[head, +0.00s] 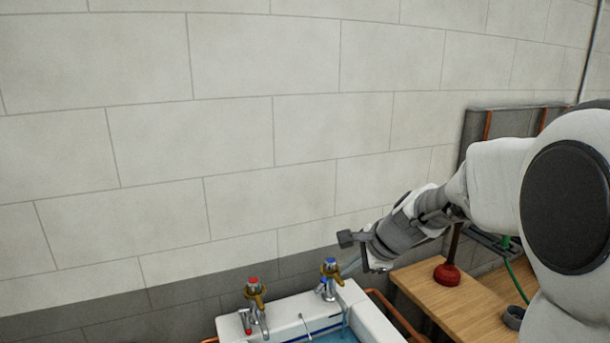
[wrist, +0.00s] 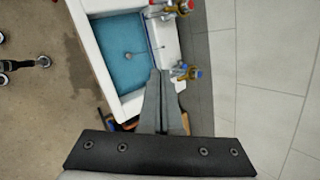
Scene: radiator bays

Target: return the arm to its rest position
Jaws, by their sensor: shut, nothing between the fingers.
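My gripper (head: 350,267) is at the end of my arm, which reaches in from the right in the head view. It is close beside the blue-topped tap (head: 330,268); I cannot tell whether it touches. In the wrist view my gripper (wrist: 156,73) has its two grey fingers together with nothing between them. The fingers lie over the near end of the white sink (wrist: 102,65), beside the blue-topped tap (wrist: 185,73). The red-topped tap (head: 256,292) stands farther left on the sink's back rim.
Blue water (wrist: 122,50) stands in the sink. A red plunger (head: 447,274) stands on a wooden bench (head: 425,292) to the right, under my arm. Copper pipe (head: 392,312) runs beside the sink. A pale block wall (head: 230,130) rises behind; the space before it is clear.

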